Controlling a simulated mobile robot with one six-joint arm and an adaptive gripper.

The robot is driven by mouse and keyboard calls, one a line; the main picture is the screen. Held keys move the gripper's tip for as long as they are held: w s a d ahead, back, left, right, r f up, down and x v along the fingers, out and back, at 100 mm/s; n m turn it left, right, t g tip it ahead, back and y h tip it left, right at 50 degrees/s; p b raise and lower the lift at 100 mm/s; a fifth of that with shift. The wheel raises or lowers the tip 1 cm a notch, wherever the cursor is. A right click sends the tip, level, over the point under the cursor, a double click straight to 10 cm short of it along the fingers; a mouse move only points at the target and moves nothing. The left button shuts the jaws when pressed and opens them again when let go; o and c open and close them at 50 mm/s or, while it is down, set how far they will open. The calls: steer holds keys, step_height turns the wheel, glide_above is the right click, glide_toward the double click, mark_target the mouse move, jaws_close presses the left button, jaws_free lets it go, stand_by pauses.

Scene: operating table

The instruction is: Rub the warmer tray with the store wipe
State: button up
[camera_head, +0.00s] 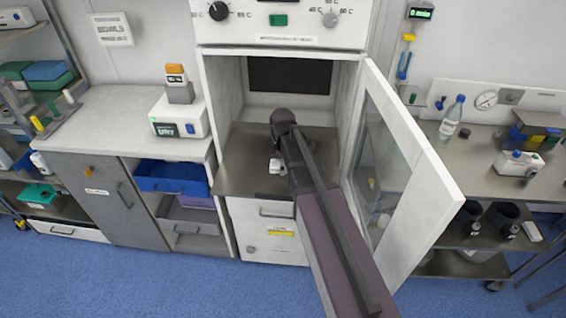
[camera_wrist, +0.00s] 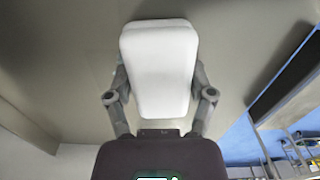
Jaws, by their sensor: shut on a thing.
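The warmer tray (camera_head: 242,168) is a flat metal surface on the floor of the open warmer cabinet, and my arm reaches in over it. My gripper (camera_wrist: 160,95) is shut on the store wipe (camera_wrist: 159,60), a white rounded block, with one finger at each side. In the head view a small white piece, apparently the wipe (camera_head: 277,167), shows low over the tray beside my arm. Behind the wipe the wrist view shows a plain grey-beige surface. Whether the wipe touches the tray cannot be told. My arm hides part of the tray's right side.
The warmer's glass door (camera_head: 408,160) stands open to the right, close to my arm. The cabinet's left wall (camera_head: 222,95) bounds the opening. A counter (camera_head: 105,115) with a white device is at left, and a metal bench (camera_head: 480,150) with several items is at right.

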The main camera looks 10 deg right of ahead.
steer(key=shift+s+a, duration=0.25)
steer(key=shift+s, duration=0.6)
steer(key=shift+w, duration=0.15)
steer(key=shift+w+d, duration=0.3)
steer(key=shift+w, duration=0.55)
steer(key=shift+w+d, duration=0.3)
steer(key=shift+w, duration=0.55)
steer(key=shift+w, duration=0.15)
steer(key=shift+w+d, duration=0.3)
steer(key=shift+w, duration=0.6)
steer(key=shift+w+d, duration=0.3)
steer(key=shift+w, duration=0.55)
steer(key=shift+s+d+f, duration=0.1)
steer(key=shift+s+d, duration=0.15)
steer(key=shift+d, duration=0.2)
